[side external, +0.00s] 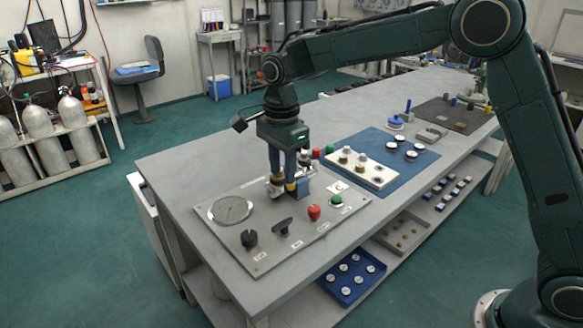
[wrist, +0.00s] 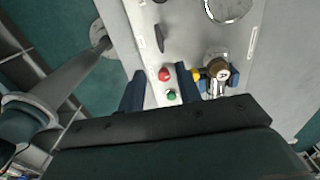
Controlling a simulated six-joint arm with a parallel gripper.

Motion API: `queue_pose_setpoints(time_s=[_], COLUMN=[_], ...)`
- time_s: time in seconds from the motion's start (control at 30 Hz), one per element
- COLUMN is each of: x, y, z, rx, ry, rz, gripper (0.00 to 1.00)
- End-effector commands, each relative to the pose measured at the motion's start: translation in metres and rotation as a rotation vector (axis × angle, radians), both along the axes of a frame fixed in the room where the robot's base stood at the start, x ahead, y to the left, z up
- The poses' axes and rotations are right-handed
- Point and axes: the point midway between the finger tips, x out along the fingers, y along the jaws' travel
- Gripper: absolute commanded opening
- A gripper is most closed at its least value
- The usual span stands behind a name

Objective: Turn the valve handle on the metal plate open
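The grey metal plate (side external: 240,208) lies on the near end of the bench. A pipe valve with a brass-coloured part (wrist: 217,66) and blue parts beside it is on the plate; I cannot tell which part is its handle. In the side view it is partly hidden by my gripper (side external: 284,186), which points down over the plate. In the wrist view my gripper (wrist: 159,71) has its two fingers apart, with nothing held. The valve lies just right of the right finger there. The red knob (wrist: 165,74) and green button (wrist: 171,95) show between the fingers.
The plate also carries a round gauge (side external: 230,210), a black knob (side external: 249,239) and a black lever-shaped handle (side external: 283,226). A blue mat (side external: 388,174) with a white block (side external: 362,171) of fittings lies further right. The bench left of the plate is clear.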

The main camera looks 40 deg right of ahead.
Motion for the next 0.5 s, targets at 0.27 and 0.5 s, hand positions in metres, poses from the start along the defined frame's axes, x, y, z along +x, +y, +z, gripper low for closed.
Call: queue_pose_setpoints(time_s=[0.27, 0.5], x=[0.000, -0.001], y=[0.000, -0.001], z=[-0.021, -0.054], rx=[-0.001, -0.001], ry=[0.002, 0.004], rz=[0.001, 0.001], gripper=[0.34, 0.34])
